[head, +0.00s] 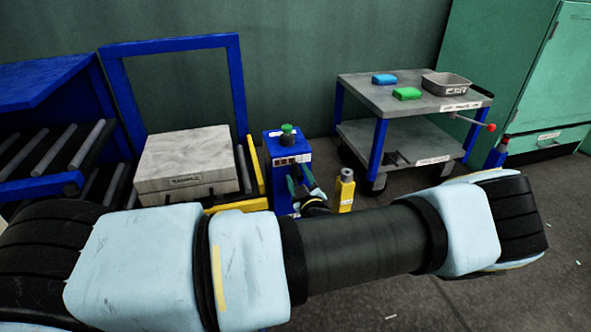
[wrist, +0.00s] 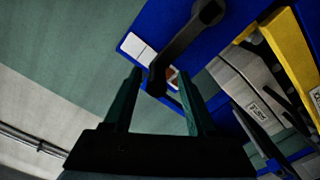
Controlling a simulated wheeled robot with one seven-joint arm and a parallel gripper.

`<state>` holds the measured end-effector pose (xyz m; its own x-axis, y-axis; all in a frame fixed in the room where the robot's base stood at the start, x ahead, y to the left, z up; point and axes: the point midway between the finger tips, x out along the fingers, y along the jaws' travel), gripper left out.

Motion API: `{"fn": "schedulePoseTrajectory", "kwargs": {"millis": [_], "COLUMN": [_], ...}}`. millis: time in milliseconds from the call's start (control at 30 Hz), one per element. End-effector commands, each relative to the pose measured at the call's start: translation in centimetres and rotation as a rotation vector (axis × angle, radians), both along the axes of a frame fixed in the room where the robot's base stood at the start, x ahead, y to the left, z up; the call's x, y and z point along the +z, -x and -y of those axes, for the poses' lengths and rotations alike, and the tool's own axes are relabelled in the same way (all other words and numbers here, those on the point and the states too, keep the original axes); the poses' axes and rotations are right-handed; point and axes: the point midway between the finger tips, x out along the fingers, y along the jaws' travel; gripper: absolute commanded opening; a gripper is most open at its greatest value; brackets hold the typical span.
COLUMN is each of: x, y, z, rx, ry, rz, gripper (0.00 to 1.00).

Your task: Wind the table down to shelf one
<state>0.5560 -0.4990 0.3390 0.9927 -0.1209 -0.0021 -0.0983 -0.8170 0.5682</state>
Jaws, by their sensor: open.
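My gripper (head: 301,180) is at the front of the blue control post (head: 281,148), its two green fingers apart. In the wrist view my gripper (wrist: 159,75) has a dark crank arm (wrist: 182,48) in front of it. The crank runs from a round hub at the top down to an end that shows between the fingertips; I cannot tell whether they touch it. The roller shelves (head: 50,150) stand at the far left, on two levels. Their labels are not readable.
A yellow post (head: 344,190) stands close right of my gripper. A grey cart (head: 385,97) carries blue and green blocks, a metal tray (head: 446,85) and a red-knobbed handle (head: 490,127). A green cabinet (head: 535,80) is at the right. The floor in front of the cart is clear.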

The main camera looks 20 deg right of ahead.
Motion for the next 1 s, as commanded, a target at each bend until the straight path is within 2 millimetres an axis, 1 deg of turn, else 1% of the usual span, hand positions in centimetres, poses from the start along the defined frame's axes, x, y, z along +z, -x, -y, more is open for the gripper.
{"fn": "schedulePoseTrajectory", "kwargs": {"millis": [33, 200, 300, 400, 567, 1000], "x": [0.2, 0.2, 0.1, 0.0, 0.0, -0.1], "y": [1.2, 4.5, 5.9, 7.0, 7.6, 7.6], "z": [-0.1, -0.5, -0.7, -0.9, -1.0, -1.0], "rx": [-0.001, 0.0, 0.0, 0.001, 0.002, 0.002], "ry": [0.001, 0.0, 0.001, 0.0, -0.001, -0.001], "rz": [-0.003, -0.002, -0.002, -0.003, -0.001, -0.001], "gripper": [0.57, 0.57, 0.57, 0.57, 0.57, 0.57]}}
